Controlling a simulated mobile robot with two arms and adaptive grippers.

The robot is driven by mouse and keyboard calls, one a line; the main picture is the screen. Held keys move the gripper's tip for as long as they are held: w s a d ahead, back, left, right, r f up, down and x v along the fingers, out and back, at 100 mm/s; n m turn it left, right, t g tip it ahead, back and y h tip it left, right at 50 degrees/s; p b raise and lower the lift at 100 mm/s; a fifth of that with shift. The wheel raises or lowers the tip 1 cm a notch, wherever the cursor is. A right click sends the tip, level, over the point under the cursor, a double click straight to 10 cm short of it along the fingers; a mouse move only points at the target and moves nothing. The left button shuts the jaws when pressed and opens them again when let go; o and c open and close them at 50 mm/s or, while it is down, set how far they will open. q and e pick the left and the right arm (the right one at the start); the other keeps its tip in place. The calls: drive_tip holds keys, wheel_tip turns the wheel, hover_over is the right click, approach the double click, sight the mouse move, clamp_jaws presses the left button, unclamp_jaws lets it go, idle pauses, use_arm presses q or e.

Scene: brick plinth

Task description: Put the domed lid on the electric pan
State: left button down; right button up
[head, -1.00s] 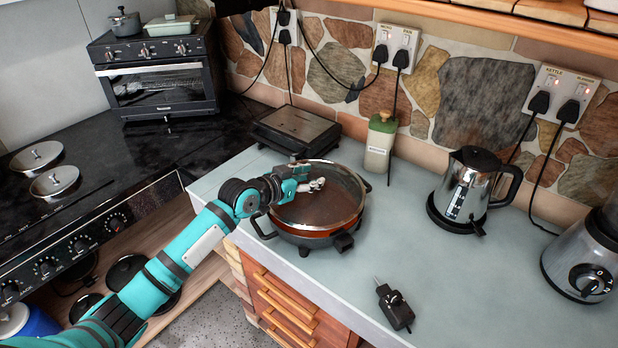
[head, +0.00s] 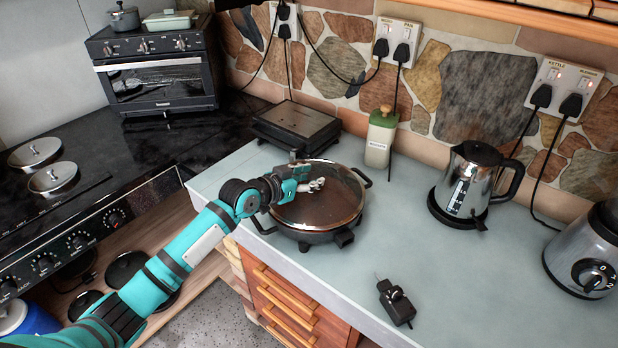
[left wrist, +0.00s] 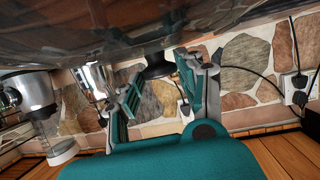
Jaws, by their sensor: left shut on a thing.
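The domed lid (head: 325,206), clear glass with a metal rim, is over the electric pan (head: 300,236), a dark round pan with side handles on the counter. The lid looks level and lined up with the pan, with its rim at or very near the pan's rim; I cannot tell whether it rests fully. My left gripper (head: 304,184) is shut on the lid's knob, which the fingers mostly hide. In the left wrist view the glass of the lid fills the top, and the gripper's fingers (left wrist: 160,92) show below it. My right gripper is not in view.
A black grill (head: 297,128) and a green bottle (head: 380,135) stand behind the pan. A kettle (head: 468,185) and a blender (head: 588,255) are to the right. A black plug-like item (head: 396,303) lies near the front edge. The counter between is clear.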

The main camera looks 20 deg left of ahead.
use_arm(q)
drive_tip(key=shift+f+b, duration=0.35)
idle(0.3)
drive_tip(key=c, duration=0.8)
unclamp_jaws()
drive_tip(key=shift+o, duration=0.4)
drive_tip(key=shift+f, duration=0.25)
drive_tip(key=v, duration=1.2)
drive_tip(key=shift+r, duration=0.2)
